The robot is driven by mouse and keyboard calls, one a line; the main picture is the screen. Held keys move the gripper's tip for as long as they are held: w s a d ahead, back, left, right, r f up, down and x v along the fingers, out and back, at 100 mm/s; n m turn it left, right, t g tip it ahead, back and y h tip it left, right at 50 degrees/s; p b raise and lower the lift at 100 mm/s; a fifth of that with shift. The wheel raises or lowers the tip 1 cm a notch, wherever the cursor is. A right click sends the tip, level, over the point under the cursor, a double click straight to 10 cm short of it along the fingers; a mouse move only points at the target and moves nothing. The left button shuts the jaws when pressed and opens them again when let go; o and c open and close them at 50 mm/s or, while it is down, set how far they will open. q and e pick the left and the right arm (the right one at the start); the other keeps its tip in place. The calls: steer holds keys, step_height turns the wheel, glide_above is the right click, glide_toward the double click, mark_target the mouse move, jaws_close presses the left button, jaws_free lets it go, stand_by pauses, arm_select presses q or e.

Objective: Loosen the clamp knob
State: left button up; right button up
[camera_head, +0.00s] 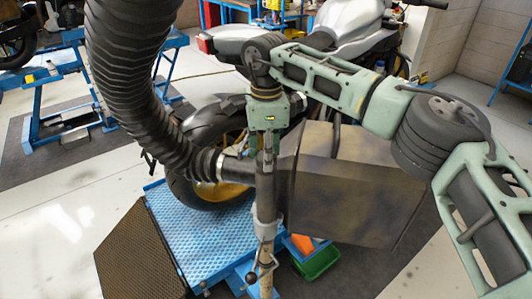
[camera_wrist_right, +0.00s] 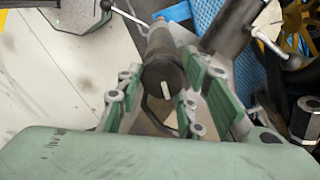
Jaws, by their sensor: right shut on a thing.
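The clamp knob (camera_wrist_right: 161,78) is a dark round cap with a pale mark on its top, seen from above in the right wrist view. My right gripper (camera_wrist_right: 165,84) has its green fingers on both sides of it and is shut on it. In the head view my right gripper (camera_head: 268,136) points down at the top of an upright metal post (camera_head: 265,210); the knob is mostly hidden there by the fingers. My left gripper is in neither view.
A thick black ribbed hose (camera_head: 135,75) runs down to a large dark box-shaped hood (camera_head: 345,190) beside the post. A motorcycle (camera_head: 345,25) stands behind on a blue lift platform (camera_head: 205,240). Open floor lies at left.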

steer(key=shift+s+f, duration=0.2)
steer(key=o, duration=1)
steer(key=shift+r, duration=0.1)
steer(key=shift+o, duration=0.2)
steer(key=shift+r, duration=0.1)
steer(key=shift+w+r, duration=0.1)
steer(key=shift+r, duration=0.1)
step_height(320, 180, up, 12)
steer(key=shift+f, duration=0.25)
steer(key=shift+f, duration=0.1)
